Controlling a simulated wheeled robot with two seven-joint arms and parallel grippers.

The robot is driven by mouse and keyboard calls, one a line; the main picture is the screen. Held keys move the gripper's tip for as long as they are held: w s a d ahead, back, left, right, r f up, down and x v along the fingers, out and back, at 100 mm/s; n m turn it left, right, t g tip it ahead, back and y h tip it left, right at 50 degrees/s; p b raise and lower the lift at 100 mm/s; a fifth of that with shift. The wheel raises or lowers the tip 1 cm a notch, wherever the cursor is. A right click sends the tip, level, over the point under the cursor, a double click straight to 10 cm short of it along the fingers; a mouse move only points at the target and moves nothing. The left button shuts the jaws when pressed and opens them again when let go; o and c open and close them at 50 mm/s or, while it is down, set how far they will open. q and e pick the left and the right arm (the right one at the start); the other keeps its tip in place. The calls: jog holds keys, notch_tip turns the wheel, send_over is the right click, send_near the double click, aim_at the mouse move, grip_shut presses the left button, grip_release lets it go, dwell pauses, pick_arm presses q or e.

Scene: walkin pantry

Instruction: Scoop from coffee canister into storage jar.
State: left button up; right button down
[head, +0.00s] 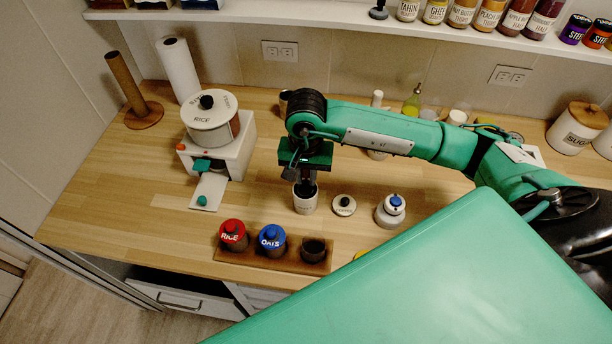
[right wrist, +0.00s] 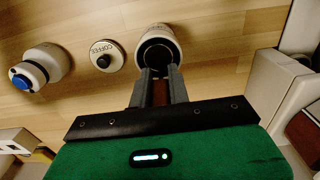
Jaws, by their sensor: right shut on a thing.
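The coffee canister (head: 305,204) is a white open pot on the counter, and it also shows in the right wrist view (right wrist: 158,36). Its lid, marked COFFEE, lies beside it (head: 344,205) and shows in the right wrist view (right wrist: 104,55). My right gripper (head: 305,182) points down over the canister's mouth. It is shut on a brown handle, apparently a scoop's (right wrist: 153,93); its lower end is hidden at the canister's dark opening. An open, dark storage jar (head: 314,249) stands at the right end of a wooden tray. My left gripper is out of view.
The tray (head: 219,254) also holds a red-lidded RICE jar (head: 233,235) and a blue-lidded OATS jar (head: 271,240). A white bottle with a blue cap (head: 390,211) stands right of the lid. A rice dispenser (head: 214,140) stands at left. The counter's left front is clear.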

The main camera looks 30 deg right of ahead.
jog(key=shift+r+p, duration=0.85)
jog(key=shift+r, duration=2.15)
jog(key=shift+f, duration=0.1)
